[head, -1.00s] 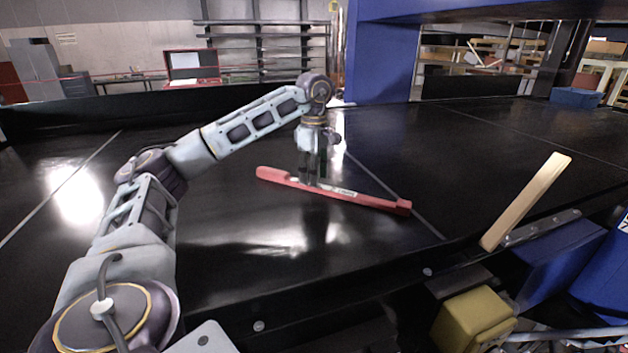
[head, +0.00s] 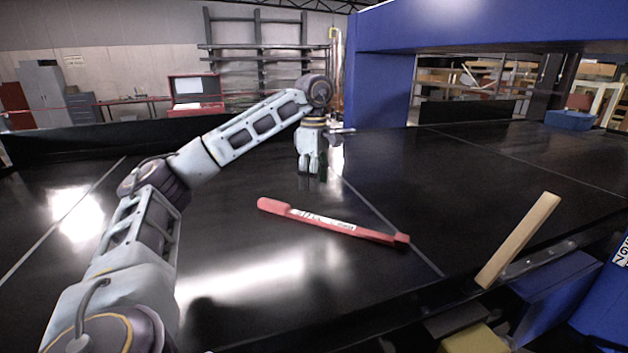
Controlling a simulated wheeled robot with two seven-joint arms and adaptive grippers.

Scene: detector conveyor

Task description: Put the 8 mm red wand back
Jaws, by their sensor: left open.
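The red wand (head: 333,223) lies flat on the black conveyor belt (head: 240,265), with a white label along its middle. Its thicker end points left and its other end points right, near a pale line on the belt. My left gripper (head: 312,182) is just behind the wand, pointing down, open and empty, apart from the wand. My right gripper does not show. The wand's size marking is too small to read.
A blue detector arch (head: 378,85) stands over the belt at the back right. A pale wooden bar (head: 518,240) stands tilted at the belt's near right edge. A blue bin (head: 568,120) sits far right. The belt around the wand is clear.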

